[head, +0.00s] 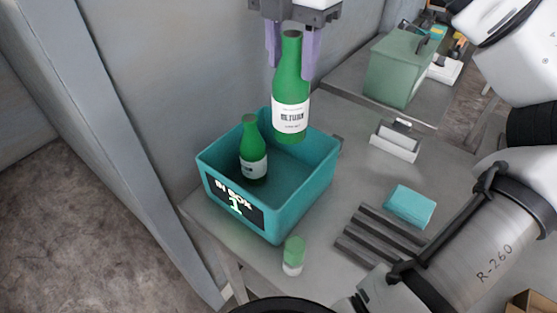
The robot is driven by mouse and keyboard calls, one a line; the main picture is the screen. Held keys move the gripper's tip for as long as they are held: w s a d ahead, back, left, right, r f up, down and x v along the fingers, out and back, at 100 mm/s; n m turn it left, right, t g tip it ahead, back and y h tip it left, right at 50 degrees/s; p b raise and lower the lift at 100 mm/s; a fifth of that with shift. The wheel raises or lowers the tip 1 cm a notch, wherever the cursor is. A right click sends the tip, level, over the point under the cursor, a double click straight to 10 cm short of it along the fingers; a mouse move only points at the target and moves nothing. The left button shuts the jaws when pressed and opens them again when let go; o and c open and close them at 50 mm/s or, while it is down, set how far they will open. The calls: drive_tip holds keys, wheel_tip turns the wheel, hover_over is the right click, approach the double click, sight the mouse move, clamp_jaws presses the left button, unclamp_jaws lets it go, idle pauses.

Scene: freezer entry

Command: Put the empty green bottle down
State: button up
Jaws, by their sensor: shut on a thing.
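My gripper (293,45) is shut on the neck of a green bottle (292,85) with a white label. The bottle hangs upright, seen over the back right part of a teal box (305,208). Its base looks near the level of the box's rim; the exact height is hard to tell. The box has a dark label reading "IN BOX 1" on its front. A second green bottle (252,145) with a white label stands inside the box at the left. Whether the held bottle is empty cannot be told.
The box stands on a grey table beside a grey wall panel (225,50). A small green-and-white container (293,256) stands in front of the box. Dark bars (385,236), a teal block (409,207) and a white device (396,141) lie to the right. A green case (398,70) stands behind.

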sight(290, 93)
wheel_tip(290, 93, down, 18)
drive_tip(key=shift+f, duration=0.2)
drive_tip(key=shift+s+f, duration=0.1)
drive_tip(key=o, duration=1.2)
wheel_tip(290, 93, up, 12)
drive_tip(key=shift+r, duration=0.15)
